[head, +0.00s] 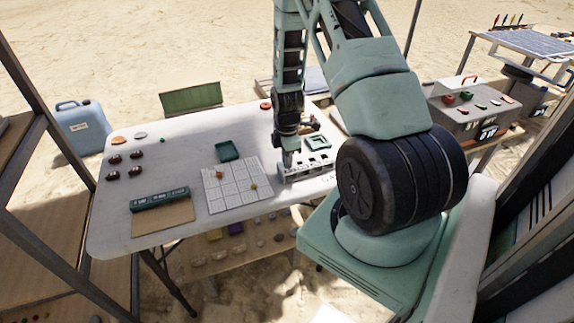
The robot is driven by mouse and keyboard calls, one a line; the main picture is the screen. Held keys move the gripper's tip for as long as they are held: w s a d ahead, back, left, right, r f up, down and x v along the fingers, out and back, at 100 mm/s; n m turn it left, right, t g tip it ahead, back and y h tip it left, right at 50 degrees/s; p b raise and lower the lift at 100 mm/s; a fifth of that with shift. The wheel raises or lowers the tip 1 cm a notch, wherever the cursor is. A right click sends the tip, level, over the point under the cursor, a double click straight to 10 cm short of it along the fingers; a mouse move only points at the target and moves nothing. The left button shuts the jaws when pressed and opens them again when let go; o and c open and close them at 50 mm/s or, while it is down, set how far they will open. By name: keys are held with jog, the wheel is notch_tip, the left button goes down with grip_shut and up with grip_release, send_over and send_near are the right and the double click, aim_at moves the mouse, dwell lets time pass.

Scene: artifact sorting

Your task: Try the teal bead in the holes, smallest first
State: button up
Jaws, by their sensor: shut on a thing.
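My gripper (288,164) points down at the right part of the white table, over the left end of a pale grey block (312,173). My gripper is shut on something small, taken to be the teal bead. The bead itself is hidden at the fingertips, and I cannot tell whether it touches the block.
A white grid board (212,204) with small pieces lies left of my gripper. A green tray (227,150) is behind it, and another green tray (318,143) is near the block. A small green piece (162,140) and dark pieces (114,159) lie at the left.

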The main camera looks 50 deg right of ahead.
jog(key=shift+r+p, duration=2.2)
jog(key=shift+r, duration=0.75)
